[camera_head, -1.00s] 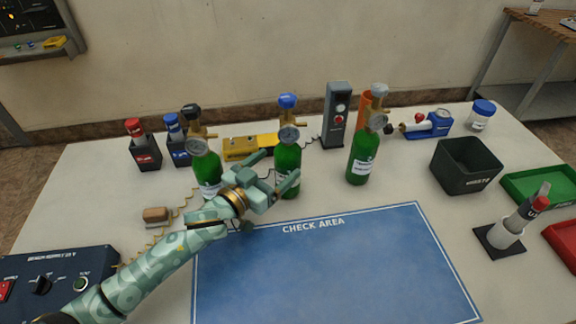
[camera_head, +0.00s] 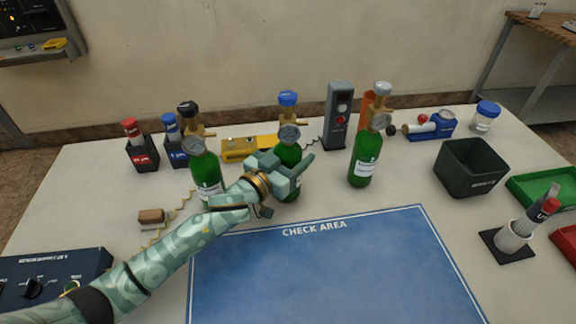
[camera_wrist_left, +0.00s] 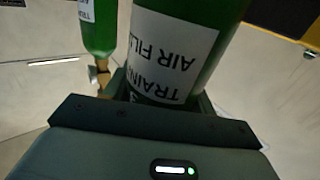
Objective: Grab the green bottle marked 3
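Three green bottles with gauges stand upright in a row: a black-capped one (camera_head: 205,171) on the left, a blue-capped one (camera_head: 288,156) in the middle and a grey-capped one (camera_head: 366,160) on the right. I cannot read their numbers. My left gripper (camera_head: 291,162) is at the middle bottle, its spread fingers on either side of the body. In the left wrist view a green bottle (camera_wrist_left: 216,50) with an upside-down "TRAIN… AIR FILL…" label fills the space between the fingers; firm contact is not clear. Another green bottle (camera_wrist_left: 98,30) shows beside it. My right gripper is out of view.
A blue check area mat (camera_head: 330,270) lies in front, bare. Behind stand a yellow device (camera_head: 240,148) and a dark grey meter (camera_head: 339,115). A dark bin (camera_head: 470,168) and a green tray (camera_head: 540,188) are on the right. A brown block (camera_head: 151,216) lies left of my arm.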

